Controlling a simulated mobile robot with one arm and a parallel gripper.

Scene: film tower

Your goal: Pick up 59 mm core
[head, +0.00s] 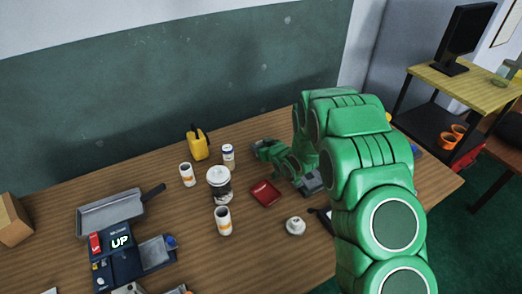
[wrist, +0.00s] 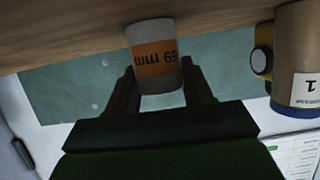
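The 59 mm core (wrist: 156,58) is a white cylinder with an orange band reading "59 mm", upside down in the wrist view. It stands between the two dark fingers of my gripper (wrist: 159,68), one finger close along each side. I cannot tell whether the fingers press on it or leave a thin gap. In the head view my green arm covers the right of the table, and I cannot make out the fingertips or this core there. Two similar white cylinders with orange bands, one at the back (head: 187,175) and one in front (head: 223,222), have unreadable labels.
A grey tray (head: 110,212) lies left. A brown cylinder labelled 1 (wrist: 300,55) is beside the core in the wrist view.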

